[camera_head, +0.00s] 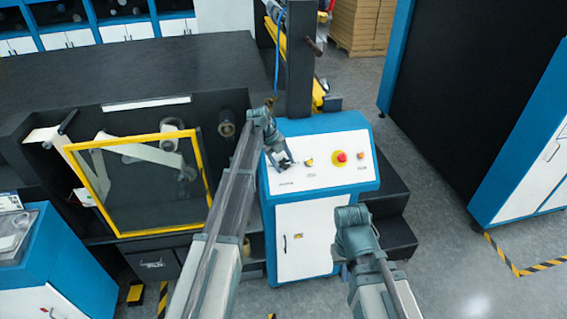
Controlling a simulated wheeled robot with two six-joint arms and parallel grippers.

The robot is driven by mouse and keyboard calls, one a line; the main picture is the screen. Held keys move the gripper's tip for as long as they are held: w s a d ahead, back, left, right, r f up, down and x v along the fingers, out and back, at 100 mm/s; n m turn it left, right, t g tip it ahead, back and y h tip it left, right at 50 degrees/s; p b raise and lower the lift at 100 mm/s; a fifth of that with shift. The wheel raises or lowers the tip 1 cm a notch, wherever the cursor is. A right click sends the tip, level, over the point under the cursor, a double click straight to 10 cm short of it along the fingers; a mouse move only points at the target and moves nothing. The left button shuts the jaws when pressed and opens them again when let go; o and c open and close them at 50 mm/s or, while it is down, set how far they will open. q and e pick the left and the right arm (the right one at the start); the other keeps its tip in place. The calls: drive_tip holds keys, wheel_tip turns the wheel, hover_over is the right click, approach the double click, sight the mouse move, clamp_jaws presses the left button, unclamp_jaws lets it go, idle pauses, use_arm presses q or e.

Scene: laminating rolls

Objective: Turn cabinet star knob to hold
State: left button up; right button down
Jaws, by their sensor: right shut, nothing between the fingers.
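The cabinet (303,240) is white with a blue rim and stands in the middle of the view. Its sloped control panel (320,181) carries a small yellow button (309,161), a red mushroom button (341,157) on a yellow ring, and a small control at the right. My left gripper (286,163) is over the left part of the panel, pointing down at it. It covers that spot, so I cannot make out a star knob there or see whether the fingers touch one. My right gripper (343,270) is low in front of the cabinet's right side, shut and empty.
A dark machine with a yellow-framed window (125,235) stands left of the cabinet. Dark steps (393,195) are at its right. A tall blue and black unit (480,100) stands further right, with clear grey floor between.

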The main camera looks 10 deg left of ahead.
sight(284, 162)
use_arm(q)
drive_tip(key=shift+o, duration=0.7)
drive_tip(key=p+v, duration=0.5)
drive_tip(key=shift+a+r, duration=0.1)
drive_tip(key=shift+r, duration=0.3)
drive_tip(key=s+a, duration=0.4)
drive_tip(key=a, duration=0.7)
drive_tip(key=shift+s+f, duration=0.35)
drive_tip(key=shift+f, duration=0.1)
